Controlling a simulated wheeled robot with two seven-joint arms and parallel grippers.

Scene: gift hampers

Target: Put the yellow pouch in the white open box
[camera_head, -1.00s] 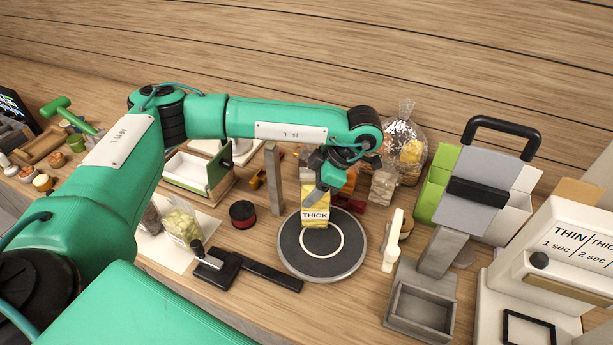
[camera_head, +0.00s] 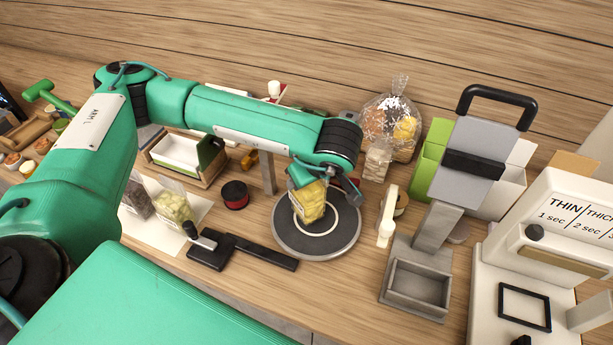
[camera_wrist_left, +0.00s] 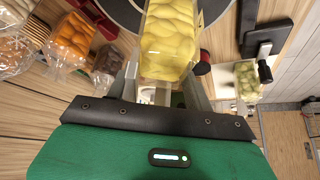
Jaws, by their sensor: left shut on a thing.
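The yellow pouch (camera_head: 309,203) is tilted above the round dark disc (camera_head: 318,242), and its label is turned out of sight. My left gripper (camera_head: 318,182) is shut on it from above, partly hidden by my wrist. In the left wrist view the yellow pouch (camera_wrist_left: 170,45) sits between the fingers of my left gripper (camera_wrist_left: 163,88). A white open box (camera_head: 507,187) stands at the back right beside a green one, partly hidden behind the grey press. My right gripper is out of view.
The grey press (camera_head: 468,155) and a white sealing machine (camera_head: 545,245) stand on the right. A snowflake-printed bag (camera_head: 392,125) is behind the disc. A grey post (camera_head: 268,172) and tape roll (camera_head: 235,194) are left of it.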

